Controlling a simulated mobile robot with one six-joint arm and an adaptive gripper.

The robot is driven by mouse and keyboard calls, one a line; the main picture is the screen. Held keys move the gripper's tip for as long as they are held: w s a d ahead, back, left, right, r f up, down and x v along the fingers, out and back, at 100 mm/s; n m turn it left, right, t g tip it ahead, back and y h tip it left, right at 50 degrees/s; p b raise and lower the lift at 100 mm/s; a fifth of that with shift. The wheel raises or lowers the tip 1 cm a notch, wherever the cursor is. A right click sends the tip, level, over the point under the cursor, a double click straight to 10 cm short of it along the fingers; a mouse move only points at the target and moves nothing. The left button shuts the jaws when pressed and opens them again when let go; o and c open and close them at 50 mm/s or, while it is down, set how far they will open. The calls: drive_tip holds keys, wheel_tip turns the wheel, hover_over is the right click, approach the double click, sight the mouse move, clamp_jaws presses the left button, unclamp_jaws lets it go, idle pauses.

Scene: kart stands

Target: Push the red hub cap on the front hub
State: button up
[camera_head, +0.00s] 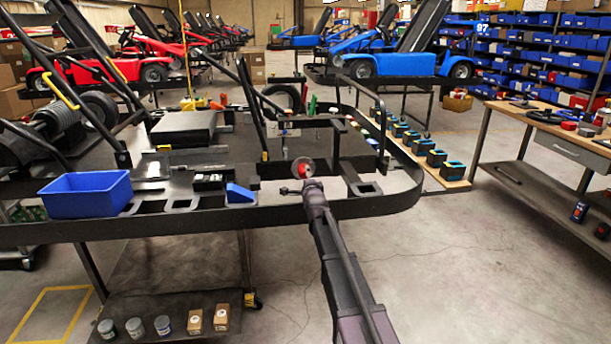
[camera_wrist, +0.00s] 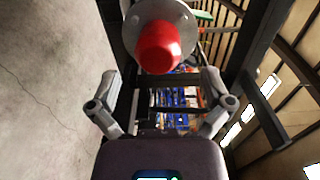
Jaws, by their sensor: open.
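A red hub cap (camera_wrist: 158,47) shows against the round grey metal flange of the front hub (camera_wrist: 176,13) in the wrist view. I cannot tell how far it sits on the hub. In the head view the red cap (camera_head: 306,172) and the hub (camera_head: 301,165) are at the front of the kart frame, just beyond my gripper (camera_head: 311,187). My gripper also shows in the wrist view (camera_wrist: 160,88), with its two fingers spread wide and nothing between them. The cap is ahead of the fingers, toward the top of that picture.
The black kart frame (camera_head: 250,213) surrounds the hub, its bar passing close to my gripper. A blue bin (camera_head: 87,194) stands on the stand at left. A workbench (camera_head: 540,118) with tools is at right. The floor between (camera_head: 450,260) is clear.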

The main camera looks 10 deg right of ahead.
sight(305, 174)
drive_tip(key=shift+s, duration=1.6)
